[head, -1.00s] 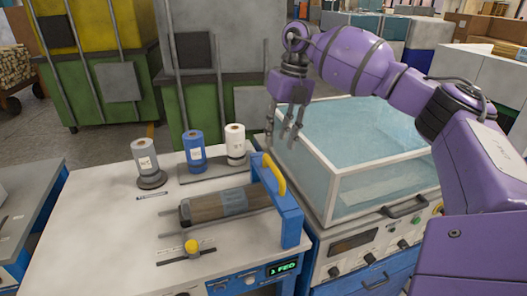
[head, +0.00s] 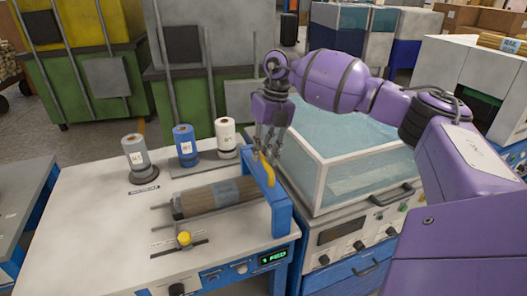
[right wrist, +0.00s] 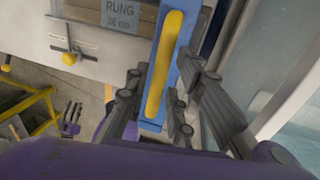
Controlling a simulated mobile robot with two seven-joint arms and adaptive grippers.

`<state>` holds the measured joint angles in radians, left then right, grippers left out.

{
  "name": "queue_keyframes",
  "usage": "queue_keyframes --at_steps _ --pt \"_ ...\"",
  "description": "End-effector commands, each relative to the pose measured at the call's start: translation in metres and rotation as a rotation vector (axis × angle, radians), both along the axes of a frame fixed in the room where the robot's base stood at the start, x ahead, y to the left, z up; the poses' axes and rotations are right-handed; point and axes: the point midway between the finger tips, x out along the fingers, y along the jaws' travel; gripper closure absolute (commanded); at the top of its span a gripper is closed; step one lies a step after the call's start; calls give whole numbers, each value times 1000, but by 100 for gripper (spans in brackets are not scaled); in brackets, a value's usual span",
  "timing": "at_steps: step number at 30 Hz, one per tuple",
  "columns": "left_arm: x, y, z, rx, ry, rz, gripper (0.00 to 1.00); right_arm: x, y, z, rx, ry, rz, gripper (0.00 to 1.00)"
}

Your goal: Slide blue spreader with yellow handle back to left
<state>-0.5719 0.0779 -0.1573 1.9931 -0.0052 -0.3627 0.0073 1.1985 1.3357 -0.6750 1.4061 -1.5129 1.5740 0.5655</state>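The blue spreader (head: 283,206) with its yellow handle (head: 268,171) stands upright at the right end of the white worktop. My right gripper (head: 266,146) is pointed down at the top of the handle. In the right wrist view its fingers are spread on both sides of the yellow handle (right wrist: 164,68), and the blue spreader (right wrist: 186,75) shows beside it. I see no firm grip on it. My left gripper (right wrist: 70,118) shows small in the right wrist view, with fingers apart.
Grey, blue (head: 186,146) and white spools stand at the back of the worktop. A yellow knob (head: 184,238) sits on a slot in front. A clear-walled tank (head: 345,150) stands close on the right. Green bins (head: 95,90) are behind.

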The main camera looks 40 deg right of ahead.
Motion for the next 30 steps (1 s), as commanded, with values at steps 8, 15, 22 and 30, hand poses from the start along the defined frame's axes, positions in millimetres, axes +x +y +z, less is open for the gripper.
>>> queue_keyframes --at_steps 8,15,22,30 --pt "-4 1 -3 1 9 1 66 0 0 0 0 0 0 100" --pt "-5 1 -3 1 11 1 66 1 2 1 1 0 1 100" --pt "-1 1 3 1 1 1 66 7 29 3 4 -3 5 100" --pt "5 -3 14 -5 -8 -3 66 26 109 5 6 -5 9 100"
